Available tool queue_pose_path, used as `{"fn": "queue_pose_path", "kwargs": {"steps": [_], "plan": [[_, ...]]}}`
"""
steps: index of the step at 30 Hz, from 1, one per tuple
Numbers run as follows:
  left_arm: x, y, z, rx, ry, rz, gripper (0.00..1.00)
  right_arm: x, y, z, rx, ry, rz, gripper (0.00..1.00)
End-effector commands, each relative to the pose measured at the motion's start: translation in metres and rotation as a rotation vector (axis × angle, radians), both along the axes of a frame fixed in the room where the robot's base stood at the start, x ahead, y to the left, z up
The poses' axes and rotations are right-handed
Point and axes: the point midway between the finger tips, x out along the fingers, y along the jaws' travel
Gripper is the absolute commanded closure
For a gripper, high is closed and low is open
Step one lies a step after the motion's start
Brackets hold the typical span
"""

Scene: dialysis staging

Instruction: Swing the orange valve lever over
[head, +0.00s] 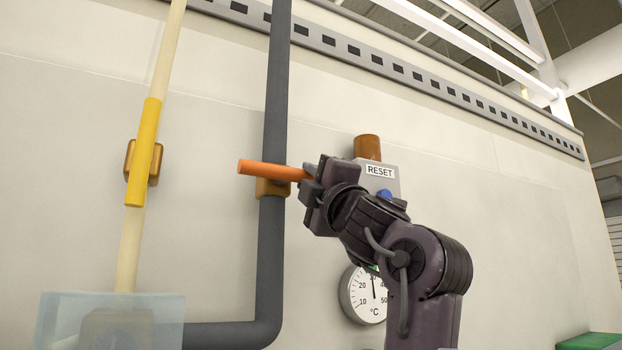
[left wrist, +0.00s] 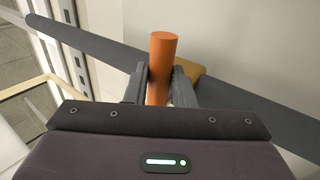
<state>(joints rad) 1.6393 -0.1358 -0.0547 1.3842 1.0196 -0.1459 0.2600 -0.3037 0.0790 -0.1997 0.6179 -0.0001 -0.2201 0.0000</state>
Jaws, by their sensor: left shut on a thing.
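The orange valve lever (head: 272,171) points left, close to level, across the dark grey vertical pipe. Its brass valve body (head: 272,188) sits on the pipe behind it. My left gripper (head: 312,176) is at the lever's right end, with the arm below and to the right. In the left wrist view the orange lever (left wrist: 160,68) stands between the two fingers of my left gripper (left wrist: 159,86), which are shut on it. Part of the valve body (left wrist: 195,72) shows behind the right finger. My right gripper is in neither view.
A yellow lever (head: 143,150) lies along a cream pipe to the left. A RESET box (head: 380,174) with a blue button and a round temperature gauge (head: 364,295) are on the wall near my arm. A translucent box (head: 60,325) is at lower left.

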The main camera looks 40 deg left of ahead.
Motion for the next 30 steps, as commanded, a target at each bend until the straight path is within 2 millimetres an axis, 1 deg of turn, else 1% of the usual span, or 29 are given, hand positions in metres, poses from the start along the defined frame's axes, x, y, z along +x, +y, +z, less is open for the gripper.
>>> {"fn": "queue_pose_path", "kwargs": {"steps": [1, 5, 6, 7, 8, 14, 17, 20, 24, 30], "plan": [[-0.002, -0.002, 0.006, 0.011, -0.008, -0.003, 1.0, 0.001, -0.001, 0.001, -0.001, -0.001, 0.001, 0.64], [-0.002, -0.002, 0.006, 0.012, -0.008, -0.003, 1.0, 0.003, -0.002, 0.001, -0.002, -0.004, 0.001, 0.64], [-0.002, -0.002, 0.006, 0.012, -0.008, -0.003, 0.74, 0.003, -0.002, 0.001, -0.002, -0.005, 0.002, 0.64], [-0.002, -0.002, 0.006, 0.012, -0.007, -0.004, 0.7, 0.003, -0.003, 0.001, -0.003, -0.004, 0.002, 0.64], [-0.002, -0.002, 0.006, 0.012, -0.007, -0.004, 0.69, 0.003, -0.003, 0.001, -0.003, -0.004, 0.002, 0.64], [-0.001, -0.001, 0.004, 0.009, -0.004, -0.003, 0.69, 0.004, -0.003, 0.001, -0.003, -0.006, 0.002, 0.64], [-0.002, -0.004, 0.0, 0.008, -0.005, -0.003, 0.69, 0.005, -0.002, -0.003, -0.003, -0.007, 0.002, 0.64], [-0.005, -0.013, -0.01, 0.008, -0.004, -0.004, 0.69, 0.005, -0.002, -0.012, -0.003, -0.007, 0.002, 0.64], [-0.013, -0.033, -0.025, 0.01, -0.006, -0.006, 0.69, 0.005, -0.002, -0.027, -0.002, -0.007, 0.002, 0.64], [-0.021, -0.054, -0.038, 0.009, -0.005, -0.005, 0.69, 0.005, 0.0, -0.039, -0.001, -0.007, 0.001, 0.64]]}}
